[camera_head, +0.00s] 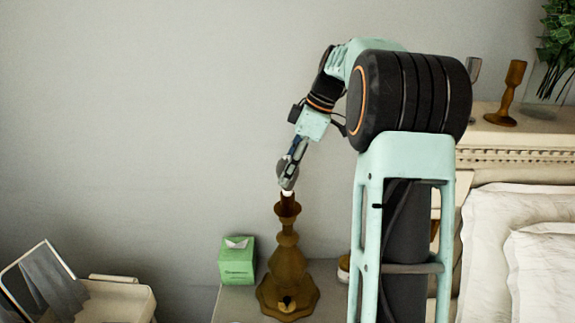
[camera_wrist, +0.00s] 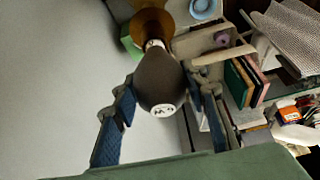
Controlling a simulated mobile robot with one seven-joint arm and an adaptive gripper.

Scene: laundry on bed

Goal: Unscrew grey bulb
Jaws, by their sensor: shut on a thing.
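The grey bulb (camera_wrist: 158,78) is rounded, with a white base toward the lamp and small markings on its end. In the head view the bulb (camera_head: 284,173) shows partly between my fingers. My gripper (camera_head: 291,176) comes down from the upper right and is shut on the bulb. In the wrist view the blue-padded fingers of my gripper (camera_wrist: 163,92) lie on both sides of it. The brass lamp (camera_head: 288,262) stands upright below, its socket right under the bulb's white base. I cannot tell how deep the base sits in the socket.
A green tissue box (camera_head: 237,261) stands left of the lamp on the bedside table (camera_head: 229,306). A wooden candlestick (camera_head: 509,92) and a plant (camera_head: 559,38) are at the upper right. The bed (camera_head: 484,247) is at the right. The wall behind is bare.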

